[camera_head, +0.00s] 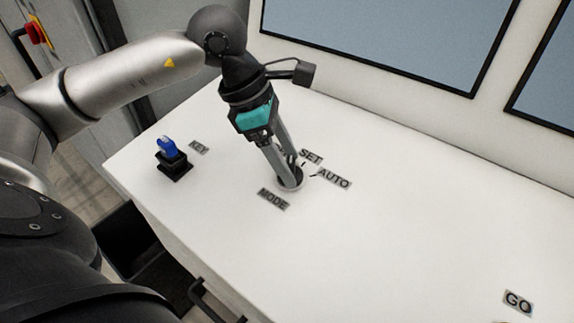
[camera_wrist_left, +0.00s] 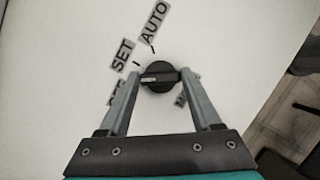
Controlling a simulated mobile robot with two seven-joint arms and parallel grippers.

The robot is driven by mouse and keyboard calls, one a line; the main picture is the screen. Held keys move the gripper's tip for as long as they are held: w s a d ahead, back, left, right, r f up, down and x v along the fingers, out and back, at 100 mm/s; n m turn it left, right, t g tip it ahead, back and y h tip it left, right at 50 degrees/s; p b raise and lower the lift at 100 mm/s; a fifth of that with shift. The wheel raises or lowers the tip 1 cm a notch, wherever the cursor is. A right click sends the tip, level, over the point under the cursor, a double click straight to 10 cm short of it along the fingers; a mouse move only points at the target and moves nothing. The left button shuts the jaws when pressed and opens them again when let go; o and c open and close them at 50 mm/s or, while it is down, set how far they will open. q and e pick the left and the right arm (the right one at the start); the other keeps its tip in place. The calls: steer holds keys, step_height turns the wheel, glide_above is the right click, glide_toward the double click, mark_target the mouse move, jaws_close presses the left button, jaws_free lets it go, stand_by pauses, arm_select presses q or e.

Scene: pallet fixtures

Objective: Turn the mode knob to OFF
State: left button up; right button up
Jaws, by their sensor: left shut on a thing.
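The mode knob (camera_wrist_left: 159,76) is a round black knob with a raised grip bar and a pale pointer mark. My left gripper (camera_wrist_left: 160,76) is shut on the grip bar, one finger at each end. The pointer mark faces left in the wrist view, below the SET tick and roughly towards the partly hidden OFF label (camera_wrist_left: 114,91). The SET label (camera_wrist_left: 122,55) and AUTO label (camera_wrist_left: 153,22) are clear. In the head view my left gripper (camera_head: 288,178) reaches down to the knob by the MODE label (camera_head: 272,199), and its fingers mostly hide the knob. My right gripper is not in view.
A blue key (camera_head: 167,146) stands in a black switch left of the knob, by the KEY label (camera_head: 198,147). A GO label (camera_head: 518,301) lies at the lower right. Screens (camera_head: 390,35) rise behind the white panel (camera_head: 400,230), whose middle is clear.

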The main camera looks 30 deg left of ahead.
arm_select(q)
steer(key=shift+n+t+b, duration=0.4)
steer(key=shift+n+b, duration=0.25)
steer(key=shift+n, duration=0.45)
steer(key=shift+y, duration=0.4)
steer(key=o, duration=1.4)
steer(key=shift+r, duration=0.1)
steer(key=p+v, duration=0.1)
steer(key=v, duration=1.4)
steer(key=shift+s+a+p, duration=0.1)
steer(key=shift+a+p, duration=0.05)
steer(key=shift+p, duration=0.25)
